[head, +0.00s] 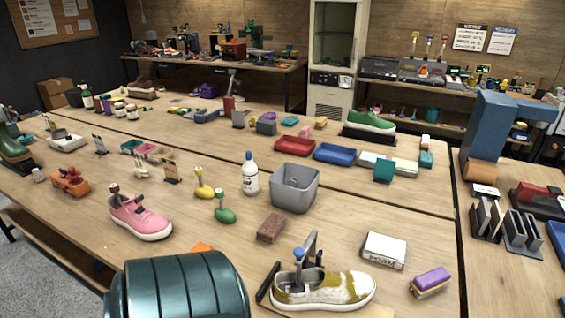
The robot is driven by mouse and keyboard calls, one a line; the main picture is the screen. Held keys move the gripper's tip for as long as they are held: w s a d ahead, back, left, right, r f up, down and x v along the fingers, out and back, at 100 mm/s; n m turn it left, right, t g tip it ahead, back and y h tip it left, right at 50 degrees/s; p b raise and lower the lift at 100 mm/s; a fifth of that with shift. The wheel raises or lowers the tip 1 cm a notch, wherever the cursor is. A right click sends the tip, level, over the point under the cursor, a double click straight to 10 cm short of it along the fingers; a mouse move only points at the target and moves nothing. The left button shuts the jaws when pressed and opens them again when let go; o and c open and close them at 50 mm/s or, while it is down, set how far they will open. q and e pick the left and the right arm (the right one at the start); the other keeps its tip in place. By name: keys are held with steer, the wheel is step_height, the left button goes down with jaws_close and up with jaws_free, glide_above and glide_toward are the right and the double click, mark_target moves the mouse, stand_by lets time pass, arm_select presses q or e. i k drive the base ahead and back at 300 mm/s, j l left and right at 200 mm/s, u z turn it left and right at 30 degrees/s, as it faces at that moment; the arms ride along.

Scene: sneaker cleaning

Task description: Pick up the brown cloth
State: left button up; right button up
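I see no piece that is clearly a brown cloth. A small brown, rough-looking block (270,228) lies on the table in front of the grey bin; whether it is a folded cloth or a sponge I cannot tell. An orange flat piece (202,247) shows partly behind a large dark teal rounded shape at the bottom edge, which hides some of the table. A white sneaker with olive stains (335,290) stands at the front, and a pink sneaker (139,216) at the left. Neither of my grippers can be made out.
A grey bin (294,187) and a white bottle (250,174) stand mid-table. A white box (384,250) and a purple-topped brush (431,281) lie front right. Red (294,146) and blue trays (335,154) are farther back. Bare tabletop lies around the brown block.

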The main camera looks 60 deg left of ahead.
mark_target(271, 227)
steer(key=i+j+u, duration=0.1)
steer(key=u, duration=1.15)
steer(key=i+l, duration=0.05)
